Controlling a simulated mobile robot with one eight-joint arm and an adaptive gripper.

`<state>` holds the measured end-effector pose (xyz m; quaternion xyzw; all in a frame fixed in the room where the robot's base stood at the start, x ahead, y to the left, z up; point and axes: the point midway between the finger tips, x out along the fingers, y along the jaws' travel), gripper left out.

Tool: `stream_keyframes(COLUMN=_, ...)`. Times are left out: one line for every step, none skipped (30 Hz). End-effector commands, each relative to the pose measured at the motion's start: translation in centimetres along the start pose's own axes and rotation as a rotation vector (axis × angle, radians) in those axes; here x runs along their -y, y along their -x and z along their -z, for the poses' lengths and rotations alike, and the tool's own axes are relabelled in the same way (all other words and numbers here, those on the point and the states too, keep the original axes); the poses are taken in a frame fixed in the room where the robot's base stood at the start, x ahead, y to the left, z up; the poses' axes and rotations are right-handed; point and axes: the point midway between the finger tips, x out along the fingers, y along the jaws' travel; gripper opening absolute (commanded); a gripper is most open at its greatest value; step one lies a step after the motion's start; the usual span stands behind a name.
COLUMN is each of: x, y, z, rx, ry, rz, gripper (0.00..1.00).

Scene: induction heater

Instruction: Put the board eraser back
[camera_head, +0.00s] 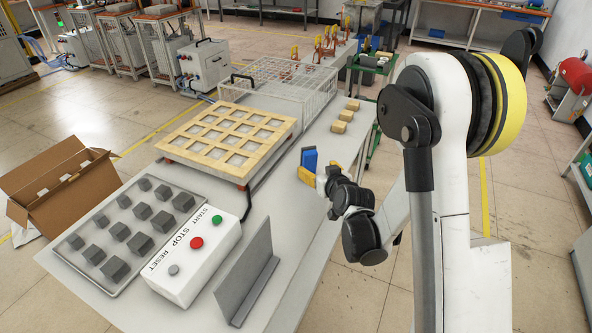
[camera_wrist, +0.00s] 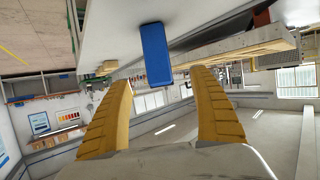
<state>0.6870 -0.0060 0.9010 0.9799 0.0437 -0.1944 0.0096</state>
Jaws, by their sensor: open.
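The board eraser is a blue block (camera_head: 309,160) at the right edge of the white table, beside the wooden tray. It also shows in the wrist view (camera_wrist: 156,54), where it hangs down from the table surface because the picture is turned over. My gripper (camera_head: 319,175) is low at the table's edge, right by the eraser. In the wrist view its two yellow fingers (camera_wrist: 161,82) are spread wide and empty. The eraser appears ahead of the gap between them, nearer the left finger. I see no finger touching it.
A wooden tray of square pieces (camera_head: 228,140) and a wire basket (camera_head: 283,85) stand behind. Several small wooden blocks (camera_head: 341,127) lie along the right edge. A grey angled plate (camera_head: 250,277) and a button box (camera_head: 194,257) stand in front. Bare table lies between.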

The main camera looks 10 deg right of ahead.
Motion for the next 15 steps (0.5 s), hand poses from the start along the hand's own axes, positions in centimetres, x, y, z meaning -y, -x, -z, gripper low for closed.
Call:
stream_keyframes(x=0.0, y=-0.8, z=-0.2, rx=-0.001, ry=0.0, rz=0.0, gripper=0.72)
stream_keyframes(x=0.0, y=-1.3, z=-0.3, rx=-0.002, ry=0.001, rz=0.0, gripper=0.72)
stream_keyframes(x=0.0, y=-2.1, z=-0.3, rx=-0.001, ry=0.0, rz=0.0, gripper=0.72)
stream_keyframes(x=0.0, y=-2.6, z=-0.3, rx=-0.001, ry=0.0, rz=0.001, gripper=0.72)
stream_keyframes(x=0.0, y=-3.1, z=-0.3, rx=-0.001, ry=0.0, rz=0.001, gripper=0.72)
stream_keyframes(x=0.1, y=-3.8, z=-0.3, rx=-0.001, ry=0.0, rz=0.001, gripper=0.72)
stream_keyframes(x=0.1, y=-4.2, z=-0.3, rx=-0.001, ry=0.0, rz=0.001, gripper=0.72)
stream_keyframes(x=0.1, y=-4.5, z=-0.3, rx=-0.001, ry=0.0, rz=0.001, gripper=0.72)
stream_keyframes(x=0.0, y=-4.9, z=-0.2, rx=-0.001, ry=0.0, rz=0.001, gripper=0.72)
stream_keyframes(x=0.0, y=-5.1, z=-0.2, rx=-0.001, ry=0.0, rz=0.001, gripper=0.72)
stream_keyframes(x=0.0, y=-5.2, z=-0.2, rx=-0.001, ry=0.0, rz=0.001, gripper=0.72)
stream_keyframes(x=0.0, y=-5.5, z=-0.2, rx=-0.001, ry=0.0, rz=0.001, gripper=0.72)
stream_keyframes(x=0.0, y=-5.8, z=-0.3, rx=-0.001, ry=0.0, rz=0.0, gripper=0.72)
stream_keyframes(x=0.0, y=-6.2, z=-0.3, rx=-0.001, ry=0.0, rz=0.0, gripper=0.72)
stream_keyframes(x=0.0, y=-6.8, z=-0.5, rx=-0.001, ry=0.0, rz=0.0, gripper=0.72)
